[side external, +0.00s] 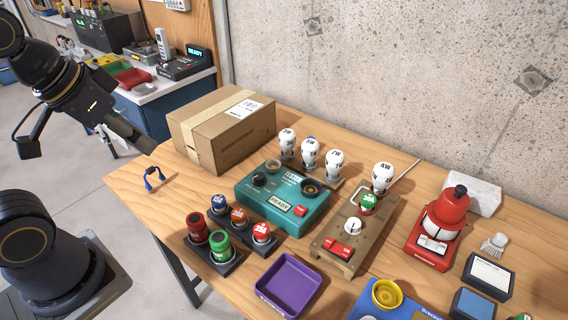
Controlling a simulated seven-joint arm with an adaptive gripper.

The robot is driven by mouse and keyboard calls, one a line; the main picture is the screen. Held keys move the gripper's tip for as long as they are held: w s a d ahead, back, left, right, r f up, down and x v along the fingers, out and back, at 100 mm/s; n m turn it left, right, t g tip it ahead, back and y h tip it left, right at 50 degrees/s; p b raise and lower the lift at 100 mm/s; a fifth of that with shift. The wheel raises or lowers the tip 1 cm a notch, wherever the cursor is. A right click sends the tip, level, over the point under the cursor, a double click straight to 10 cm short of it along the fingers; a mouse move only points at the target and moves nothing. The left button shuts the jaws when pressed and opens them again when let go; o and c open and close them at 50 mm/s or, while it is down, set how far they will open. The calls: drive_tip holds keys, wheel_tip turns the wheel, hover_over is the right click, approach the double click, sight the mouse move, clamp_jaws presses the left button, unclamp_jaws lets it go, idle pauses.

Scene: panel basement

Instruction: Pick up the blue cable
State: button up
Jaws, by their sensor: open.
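The blue cable (153,178) is a small arched piece with dark ends, on the wooden table near its left edge. My gripper (146,146) hangs above and just left of the table edge, up from the cable in the picture and apart from it. It is open, and no held object shows. The fingers are seen nearly edge-on, so the gap between them is hard to make out. The cable is fully in view.
A cardboard box (222,128) stands right of the cable. A teal device (283,197), dark button blocks (213,262) and a purple tray (289,286) lie farther right. Bare table (178,208) surrounds the cable. The concrete wall (400,70) bounds the back.

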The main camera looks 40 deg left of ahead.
drive_tip(key=w+r+m, duration=0.2)
drive_tip(key=n+g, duration=0.3)
drive_tip(key=g, duration=0.3)
hover_over(150, 168)
wheel_tip(150, 168, down, 8)
drive_tip(key=f, duration=1)
drive_tip(key=shift+s, duration=0.2)
drive_tip(key=shift+w+a+f, duration=0.1)
drive_tip(key=shift+f, duration=1.4)
drive_tip(key=shift+w+f, duration=0.1)
drive_tip(key=shift+f, duration=1.4)
clamp_jaws()
